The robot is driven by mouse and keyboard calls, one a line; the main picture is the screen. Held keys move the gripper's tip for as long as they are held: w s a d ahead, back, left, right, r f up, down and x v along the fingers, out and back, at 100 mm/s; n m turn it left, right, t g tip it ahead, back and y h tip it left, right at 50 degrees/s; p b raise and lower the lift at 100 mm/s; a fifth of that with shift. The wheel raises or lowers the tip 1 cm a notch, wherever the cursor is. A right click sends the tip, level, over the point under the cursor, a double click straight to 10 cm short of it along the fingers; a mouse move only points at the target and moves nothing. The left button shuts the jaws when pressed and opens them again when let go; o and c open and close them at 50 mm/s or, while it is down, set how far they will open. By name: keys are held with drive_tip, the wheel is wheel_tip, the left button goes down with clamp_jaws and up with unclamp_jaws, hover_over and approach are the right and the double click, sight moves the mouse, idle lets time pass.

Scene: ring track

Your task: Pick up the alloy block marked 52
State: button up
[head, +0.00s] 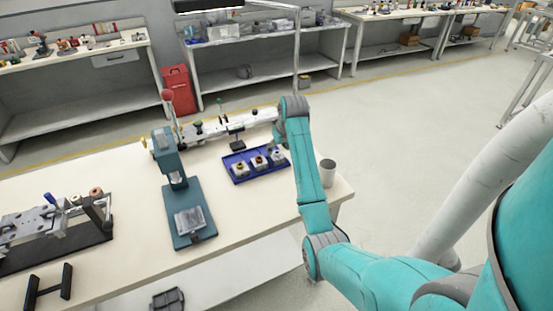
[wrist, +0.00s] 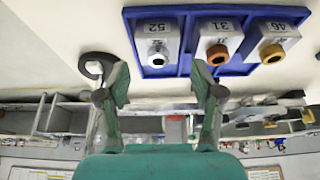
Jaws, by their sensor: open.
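The alloy block marked 52 (wrist: 156,42) sits in a blue tray (wrist: 183,60), at the left end of a row of three in the wrist view. It is pale with a silvery ring on its front. In the head view it appears to be the right-hand block (head: 277,156) of the tray (head: 239,181). Block 31 (wrist: 218,40) has a copper ring and block 46 (wrist: 272,38) a brass one. My gripper (wrist: 160,88) is open and empty, its fingers apart from the block. The fingers are not clear in the head view.
A grey cup (head: 327,173) stands right of the tray near the table edge. A teal press (head: 190,215) stands to the left, and a pale long fixture (head: 215,127) lies behind the tray. The table (head: 265,212) is bare in front of the tray.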

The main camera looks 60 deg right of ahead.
sight(277, 152)
drive_tip(key=x, duration=0.5)
drive_tip(key=shift+w+d+r, duration=0.1)
drive_tip(key=shift+d+r, duration=0.05)
drive_tip(key=shift+d, duration=0.1)
drive_tip(key=shift+c, duration=0.3)
drive_tip(key=c, duration=1.1)
